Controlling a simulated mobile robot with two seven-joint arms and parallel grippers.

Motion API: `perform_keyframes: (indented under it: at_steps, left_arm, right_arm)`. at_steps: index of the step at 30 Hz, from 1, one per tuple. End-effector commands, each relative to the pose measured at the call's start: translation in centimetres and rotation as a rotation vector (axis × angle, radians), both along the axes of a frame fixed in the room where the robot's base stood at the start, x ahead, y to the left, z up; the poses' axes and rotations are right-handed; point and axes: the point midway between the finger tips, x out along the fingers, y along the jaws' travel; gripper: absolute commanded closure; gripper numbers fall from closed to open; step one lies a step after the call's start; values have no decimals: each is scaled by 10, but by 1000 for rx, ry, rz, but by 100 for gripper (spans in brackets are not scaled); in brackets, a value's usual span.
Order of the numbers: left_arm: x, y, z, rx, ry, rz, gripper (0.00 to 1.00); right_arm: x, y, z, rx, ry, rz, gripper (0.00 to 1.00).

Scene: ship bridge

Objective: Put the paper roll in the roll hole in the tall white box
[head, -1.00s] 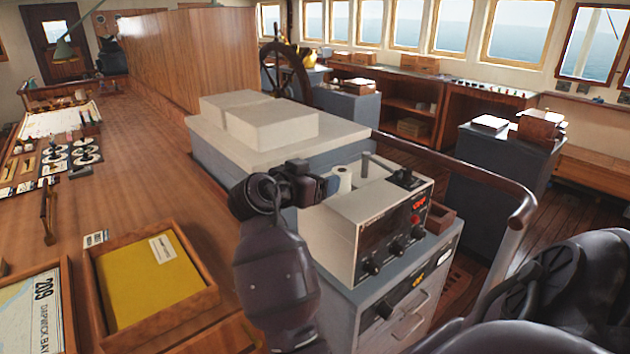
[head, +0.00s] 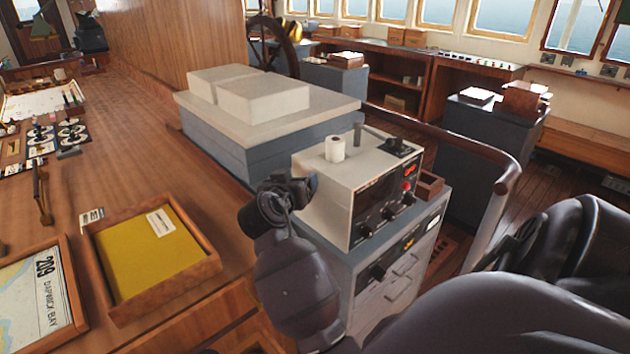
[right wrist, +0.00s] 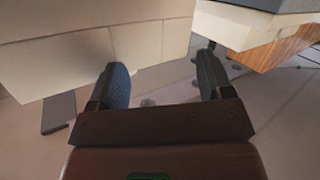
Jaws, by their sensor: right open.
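The paper roll (head: 335,149) is white and stands upright on top of the tall white box (head: 322,200), beside a small grey lever. I cannot tell if its lower end is sunk in a hole.
The box stands on a grey cabinet (head: 395,285) with drawers. A handrail (head: 480,150) curves past on the right. A wooden tray (head: 185,290) with a yellow folder lies on the desk at left. A low white-topped block (head: 265,120) is behind.

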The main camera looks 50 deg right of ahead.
Motion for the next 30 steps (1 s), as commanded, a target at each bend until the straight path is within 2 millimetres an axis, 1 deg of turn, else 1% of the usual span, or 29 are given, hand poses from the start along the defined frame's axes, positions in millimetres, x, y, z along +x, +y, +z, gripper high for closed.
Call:
perform_keyframes:
  at_steps: [1,5,6,8,9,11,12,14,15,17,18,21,24,27,30]
  left_arm:
    - [0,0,0,0,0,0,52]
    - [0,0,0,0,1,0,52]
    - [0,0,0,0,1,0,52]
    - [0,0,0,0,1,0,52]
    - [0,0,0,0,1,0,52]
    - [0,0,0,0,1,0,52]
    - [0,0,0,0,1,0,52]
    - [0,0,0,0,1,0,52]
    - [0,0,0,0,1,0,52]
    - [0,0,0,0,1,0,52]
    - [0,0,0,0,1,0,52]
    - [0,0,0,0,0,0,52]
    - [0,0,0,0,1,0,52]
    - [0,0,0,0,0,0,52]
    - [0,0,0,0,0,0,52]
  right_arm:
    - [-2,3,-20,-5,41,65,26]
    - [-7,19,-71,-5,132,257,26]
    - [-12,26,-89,-2,160,322,26]
    - [-21,37,-116,9,198,419,26]
    - [-29,46,-134,19,222,483,26]
    - [-43,58,-160,38,250,574,26]
    - [-54,67,-177,55,265,633,26]
    - [-72,82,-201,82,283,717,26]
    - [-87,91,-216,104,291,769,26]
    - [-109,105,-236,139,299,838,26]
    - [-124,114,-248,165,301,879,26]
    - [-160,133,-270,224,293,957,26]
    - [-187,147,-283,269,281,1002,26]
    - [-204,155,-290,298,269,1025,26]
    - [-210,158,-292,310,263,1033,26]
